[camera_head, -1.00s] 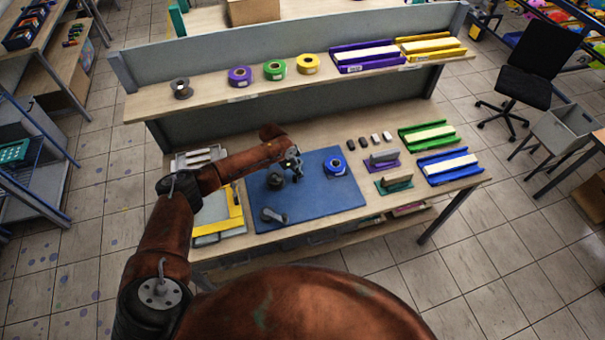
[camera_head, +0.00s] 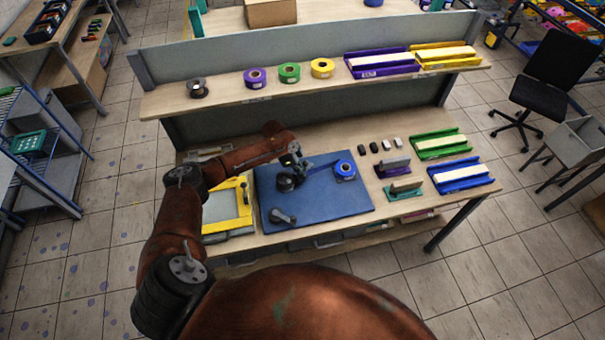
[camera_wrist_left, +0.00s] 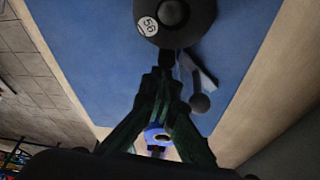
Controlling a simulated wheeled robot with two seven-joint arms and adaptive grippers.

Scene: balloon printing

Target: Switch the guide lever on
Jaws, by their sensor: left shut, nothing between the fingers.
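A dark round device (camera_head: 287,183) stands on the blue mat (camera_head: 330,206). In the left wrist view the device (camera_wrist_left: 180,22) bears a white "56" label, and a lever with a round grey knob (camera_wrist_left: 200,103) is beside my fingertips; I take it for the guide lever. My left gripper (camera_head: 296,158) is over the device. In the left wrist view its fingers (camera_wrist_left: 166,72) are shut and empty, close to the device's edge; whether they touch the lever is unclear. A blue ribbon roll (camera_head: 345,170) lies right of the device, with a blue strip between them. My right gripper is not in view.
A small grey device (camera_head: 282,216) sits at the mat's front. A yellow frame (camera_head: 246,191) is left of the mat. Stamps (camera_head: 403,190) and coloured trays (camera_head: 462,174) stand right. Ribbon rolls (camera_head: 255,77) line the shelf above. The mat's front right is clear.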

